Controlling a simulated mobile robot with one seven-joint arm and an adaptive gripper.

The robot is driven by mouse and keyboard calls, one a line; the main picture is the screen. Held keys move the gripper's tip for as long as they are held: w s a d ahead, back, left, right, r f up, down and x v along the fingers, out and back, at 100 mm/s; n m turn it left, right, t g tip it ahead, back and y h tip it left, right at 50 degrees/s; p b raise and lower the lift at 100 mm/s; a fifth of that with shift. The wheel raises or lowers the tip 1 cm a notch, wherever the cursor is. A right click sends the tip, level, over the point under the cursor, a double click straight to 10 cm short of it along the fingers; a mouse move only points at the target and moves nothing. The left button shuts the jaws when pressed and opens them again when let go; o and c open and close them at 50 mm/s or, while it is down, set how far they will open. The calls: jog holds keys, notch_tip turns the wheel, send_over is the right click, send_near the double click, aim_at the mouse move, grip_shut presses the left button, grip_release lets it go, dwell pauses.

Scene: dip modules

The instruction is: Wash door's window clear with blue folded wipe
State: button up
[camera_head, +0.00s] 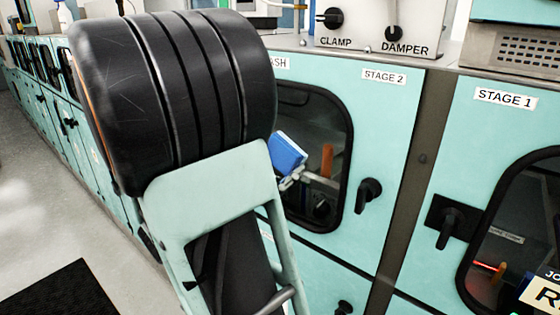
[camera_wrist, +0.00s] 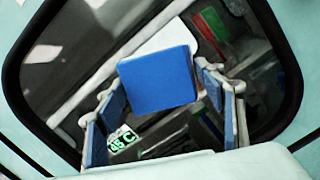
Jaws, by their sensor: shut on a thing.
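In the wrist view the wipe (camera_wrist: 157,77) is a flat blue block between the blue-padded fingers of my gripper (camera_wrist: 165,112). The window (camera_wrist: 70,45) fills most of that view inside its black rounded frame. I cannot tell whether the wipe touches the glass. My arm hides the window's left part in the head view.
A black door handle (camera_head: 368,194) sits right of the window. The STAGE 1 door (camera_head: 500,140) with its own handle (camera_head: 449,225) is further right. A panel with CLAMP and DAMPER knobs (camera_head: 375,28) stands above. Open floor (camera_head: 45,210) and a black mat (camera_head: 62,292) lie left.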

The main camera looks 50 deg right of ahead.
jog(key=w, duration=1)
jog(key=shift+w+a+p, duration=0.3)
jog(key=shift+a+p, duration=0.05)
jog(key=shift+p, duration=0.05)
dwell(0.4)
jog(key=shift+a, duration=0.1)
jog(key=shift+s+a, duration=0.2)
jog(key=shift+a, duration=2.65)
jog(key=shift+s+a+p, duration=0.15)
jog(key=shift+a+p, duration=0.15)
jog(key=shift+a, duration=1.2)
